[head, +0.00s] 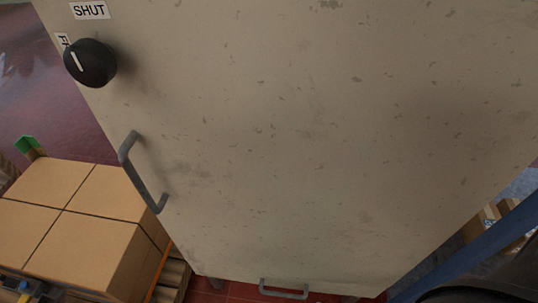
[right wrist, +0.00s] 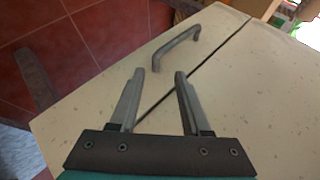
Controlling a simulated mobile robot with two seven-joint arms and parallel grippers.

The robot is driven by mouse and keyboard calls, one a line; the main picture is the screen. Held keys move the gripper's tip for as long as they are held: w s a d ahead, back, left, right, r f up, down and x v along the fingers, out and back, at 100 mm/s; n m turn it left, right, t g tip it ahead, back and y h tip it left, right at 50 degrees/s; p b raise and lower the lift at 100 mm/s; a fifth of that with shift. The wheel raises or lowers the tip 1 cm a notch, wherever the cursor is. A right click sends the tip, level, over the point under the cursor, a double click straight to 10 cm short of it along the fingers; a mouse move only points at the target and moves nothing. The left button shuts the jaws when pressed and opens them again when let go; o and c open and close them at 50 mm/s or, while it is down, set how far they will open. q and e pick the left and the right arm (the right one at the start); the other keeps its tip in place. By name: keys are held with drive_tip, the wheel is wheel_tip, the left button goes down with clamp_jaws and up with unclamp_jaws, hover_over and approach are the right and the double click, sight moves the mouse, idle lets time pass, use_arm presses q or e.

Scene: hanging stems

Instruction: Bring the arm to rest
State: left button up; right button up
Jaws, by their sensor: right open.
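My right gripper (right wrist: 167,74) is open in the right wrist view, with nothing between its two fingers. Its fingertips point toward a grey bar handle (right wrist: 188,46) on a pale worn panel (right wrist: 240,110), apart from it in the picture. A dark seam runs across the panel beneath the fingers. In the head view a large pale scuffed cabinet front (head: 290,130) fills the middle, with a black knob (head: 90,63), a label reading SHUT (head: 90,10), a grey side handle (head: 142,172) and a lower handle (head: 283,289). Neither gripper shows in the head view.
Stacked cardboard boxes (head: 75,205) stand at the left of the cabinet on a wooden pallet (head: 172,275). A blue beam (head: 480,250) crosses the lower right. Red tiled floor (right wrist: 112,35) shows beyond the panel in the right wrist view.

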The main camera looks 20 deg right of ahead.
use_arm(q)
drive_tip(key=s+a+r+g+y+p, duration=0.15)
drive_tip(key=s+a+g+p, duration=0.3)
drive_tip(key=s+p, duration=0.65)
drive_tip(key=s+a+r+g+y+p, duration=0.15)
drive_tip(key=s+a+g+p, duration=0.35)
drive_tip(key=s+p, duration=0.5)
use_arm(e)
drive_tip(key=s+a+r+n+g+h, duration=0.45)
drive_tip(key=s+r+n+g, duration=0.45)
drive_tip(key=s+r+n, duration=0.4)
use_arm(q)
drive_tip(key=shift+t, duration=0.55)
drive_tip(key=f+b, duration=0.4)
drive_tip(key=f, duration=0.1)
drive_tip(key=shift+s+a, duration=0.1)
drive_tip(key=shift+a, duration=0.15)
use_arm(e)
drive_tip(key=shift+m+y, duration=0.25)
drive_tip(key=shift+m, duration=0.35)
drive_tip(key=f, duration=0.1)
drive_tip(key=w+f, duration=0.2)
drive_tip(key=shift+a+f, duration=0.25)
drive_tip(key=shift+f, duration=0.1)
